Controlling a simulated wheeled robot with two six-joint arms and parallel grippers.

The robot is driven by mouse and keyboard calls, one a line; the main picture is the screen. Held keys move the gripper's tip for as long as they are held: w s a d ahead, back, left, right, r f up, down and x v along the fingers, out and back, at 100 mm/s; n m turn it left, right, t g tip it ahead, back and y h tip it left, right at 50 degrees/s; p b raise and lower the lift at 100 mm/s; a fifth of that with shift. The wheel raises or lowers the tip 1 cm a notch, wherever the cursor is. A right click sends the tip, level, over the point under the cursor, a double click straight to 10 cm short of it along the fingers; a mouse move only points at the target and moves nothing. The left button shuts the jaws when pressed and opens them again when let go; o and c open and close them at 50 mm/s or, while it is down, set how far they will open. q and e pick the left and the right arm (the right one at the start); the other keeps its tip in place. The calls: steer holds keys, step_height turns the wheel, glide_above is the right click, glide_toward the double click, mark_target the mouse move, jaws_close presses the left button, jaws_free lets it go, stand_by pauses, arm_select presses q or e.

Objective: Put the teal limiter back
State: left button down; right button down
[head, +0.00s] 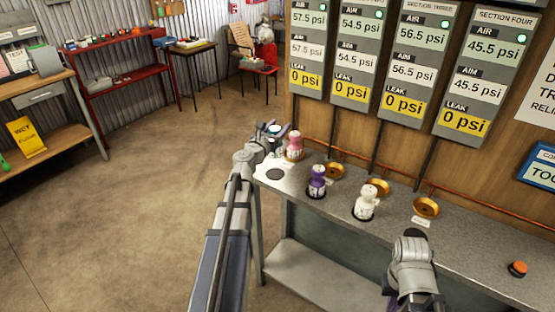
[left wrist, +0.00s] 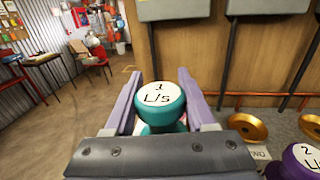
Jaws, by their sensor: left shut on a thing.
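The teal limiter (head: 275,129) is between the fingers of my left gripper (head: 268,143), raised above the left end of the grey bench (head: 340,225). In the left wrist view the teal limiter (left wrist: 160,118) stands between two purple-grey fingers, its white top reading "1 L/s". Its lower part is hidden by the gripper.
Pink (head: 295,141), purple (head: 317,178) and white (head: 364,202) limiters stand on the bench. The pink one is at a brass cup; other brass cups (head: 426,207) lie along the back. An orange button (head: 517,268) is at right. Gauge panels (head: 404,60) hang behind.

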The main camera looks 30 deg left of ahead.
arm_select(q)
step_height(320, 180, down, 9)
steer(key=b, duration=0.8)
steer(key=shift+r, duration=0.2)
steer(key=shift+f, duration=0.15)
steer(key=c, duration=0.7)
jaws_free()
steer(key=shift+f, duration=0.1)
steer(key=o, duration=0.5)
steer(key=shift+c, duration=0.2)
